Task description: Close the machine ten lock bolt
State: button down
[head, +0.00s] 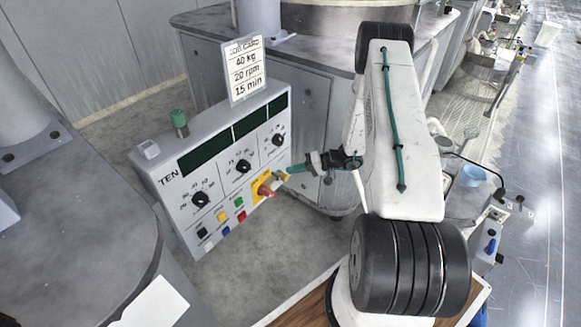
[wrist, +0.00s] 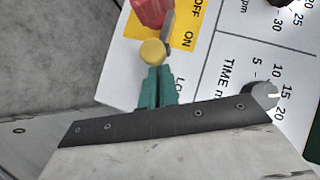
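The machine ten control box (head: 215,165) stands at the left of centre in the head view. Its lock bolt has a round yellow knob (wrist: 154,53) and a grey rod (wrist: 169,24). The rod lies beside the red switch handle (wrist: 150,10) on a yellow OFF/ON plate (wrist: 187,22). In the head view the red handle (head: 265,190) is at the panel's lower right. My gripper (head: 290,170) reaches the knob from the right. Its green fingers (wrist: 158,72) are together with only a thin line between them. Their tips are at the knob, partly hidden by it; contact is unclear.
Dials (head: 243,166) and coloured buttons (head: 222,217) surround the switch on the panel. A round platen (head: 65,235) is at the left.

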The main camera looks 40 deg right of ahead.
jog(key=shift+s+a+f, duration=0.1)
jog(key=shift+s+a, duration=0.1)
jog(key=shift+w+d+r, duration=0.1)
jog(key=shift+d+r, duration=0.1)
jog(key=shift+d, duration=0.1)
jog(key=w+d+v, duration=0.1)
jog(key=w+v, duration=0.1)
jog(key=v, duration=1)
jog(key=shift+d+r, duration=0.45)
jog(key=shift+r, duration=0.05)
